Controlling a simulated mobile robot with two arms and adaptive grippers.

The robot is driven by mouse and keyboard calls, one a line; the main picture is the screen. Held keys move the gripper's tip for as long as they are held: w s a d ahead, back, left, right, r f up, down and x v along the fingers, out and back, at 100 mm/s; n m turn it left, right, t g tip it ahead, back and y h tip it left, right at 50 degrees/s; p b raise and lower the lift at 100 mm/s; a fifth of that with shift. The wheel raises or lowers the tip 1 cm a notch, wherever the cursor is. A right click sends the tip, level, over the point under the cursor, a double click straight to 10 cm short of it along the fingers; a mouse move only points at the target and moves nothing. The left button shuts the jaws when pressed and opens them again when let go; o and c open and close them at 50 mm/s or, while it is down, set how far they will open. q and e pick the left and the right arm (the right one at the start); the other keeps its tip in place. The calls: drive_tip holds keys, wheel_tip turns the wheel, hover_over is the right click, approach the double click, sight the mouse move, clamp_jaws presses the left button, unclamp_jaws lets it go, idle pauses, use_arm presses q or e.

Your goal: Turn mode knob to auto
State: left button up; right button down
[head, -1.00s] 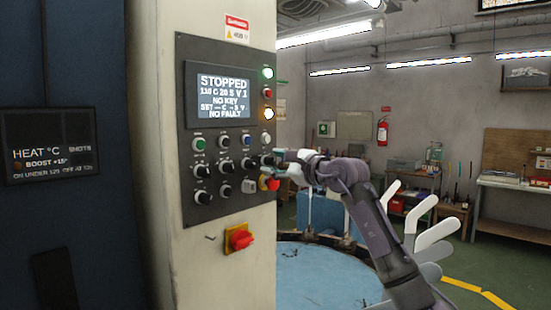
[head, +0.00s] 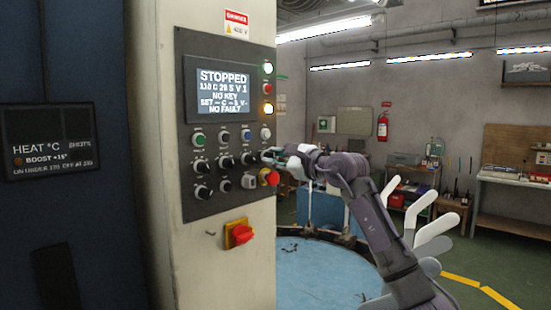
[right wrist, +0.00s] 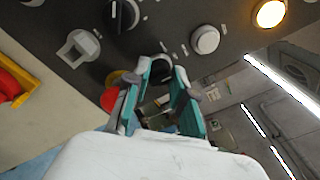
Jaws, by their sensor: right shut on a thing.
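The grey control panel (head: 221,195) stands upright on the cream machine column. It carries several black rotary knobs, with labels too small to read, so I cannot tell which one is the mode knob. My right gripper (head: 272,157) is at the panel's right edge, shut on a black knob (head: 265,156) at the right end of the upper knob row. In the right wrist view, the teal-padded fingers (right wrist: 161,72) straddle this knob, which is largely hidden between them. My left gripper is not in view.
A red emergency button (head: 272,178) sits just below my gripper. A white button (right wrist: 205,40) and an amber lamp (right wrist: 269,13) are close by. A red-and-yellow main switch (head: 239,234) protrudes lower down. The screen (head: 219,92) reads STOPPED, NO KEY, NO FAULT.

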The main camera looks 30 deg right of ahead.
drive_tip(key=m, duration=0.4)
drive_tip(key=shift+p, duration=0.35)
drive_tip(key=shift+m+g, duration=0.4)
drive_tip(key=shift+m, duration=1.6)
drive_tip(key=c, duration=1)
unclamp_jaws()
drive_tip(key=shift+o, duration=0.2)
drive_tip(key=shift+s+d, duration=0.1)
drive_tip(key=shift+s, duration=0.1)
drive_tip(key=v, duration=1.1)
drive_tip(key=shift+s, duration=0.3)
